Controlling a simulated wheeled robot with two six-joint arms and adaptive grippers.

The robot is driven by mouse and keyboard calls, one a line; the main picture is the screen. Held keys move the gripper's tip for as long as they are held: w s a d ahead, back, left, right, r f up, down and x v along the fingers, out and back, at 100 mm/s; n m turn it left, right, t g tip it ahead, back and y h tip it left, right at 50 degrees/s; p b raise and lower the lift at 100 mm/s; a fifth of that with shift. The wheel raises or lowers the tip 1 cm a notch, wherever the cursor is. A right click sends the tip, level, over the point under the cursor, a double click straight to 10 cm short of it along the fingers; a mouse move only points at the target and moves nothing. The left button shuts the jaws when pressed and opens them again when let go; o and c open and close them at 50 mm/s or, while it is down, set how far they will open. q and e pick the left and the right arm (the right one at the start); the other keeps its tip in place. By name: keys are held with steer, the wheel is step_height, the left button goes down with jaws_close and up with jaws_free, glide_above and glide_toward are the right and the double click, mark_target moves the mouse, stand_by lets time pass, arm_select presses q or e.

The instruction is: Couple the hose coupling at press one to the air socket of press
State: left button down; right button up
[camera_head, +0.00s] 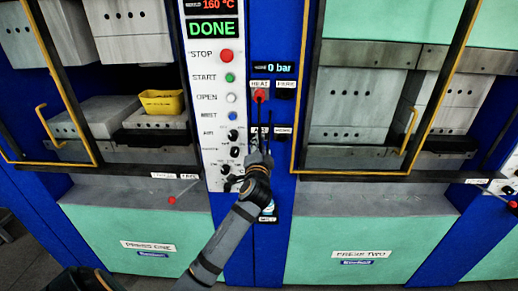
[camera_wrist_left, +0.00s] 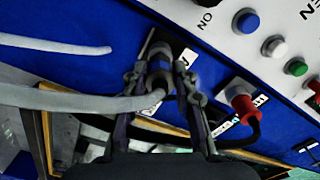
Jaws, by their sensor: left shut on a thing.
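My left gripper (camera_head: 264,128) reaches up to the narrow blue panel between press one (camera_head: 149,247) and press two (camera_head: 358,254). In the left wrist view its fingers (camera_wrist_left: 161,82) are shut on a grey hose coupling (camera_wrist_left: 160,55), with a pale hose (camera_wrist_left: 75,97) running off to the left. The coupling is close to the blue panel, in front of a dark plate with a label. I cannot tell whether it is seated in the socket, which is hidden behind it. My right gripper is not in view.
A red plug (camera_wrist_left: 243,107) with a black cable sits right beside the fingers; it also shows in the head view (camera_head: 260,95). The white control panel (camera_head: 210,100) is close on the left. A display above reads 0 bar (camera_head: 275,68). A yellow bin (camera_head: 162,101) stands in press one.

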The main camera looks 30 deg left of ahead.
arm_select(q)
steer(key=shift+x, duration=0.85)
steer(key=shift+r, duration=0.1)
steer(key=c, duration=1.5)
jaws_free()
steer(key=o, duration=0.5)
steer(key=shift+w+a, duration=0.1)
steer(key=v, duration=1.2)
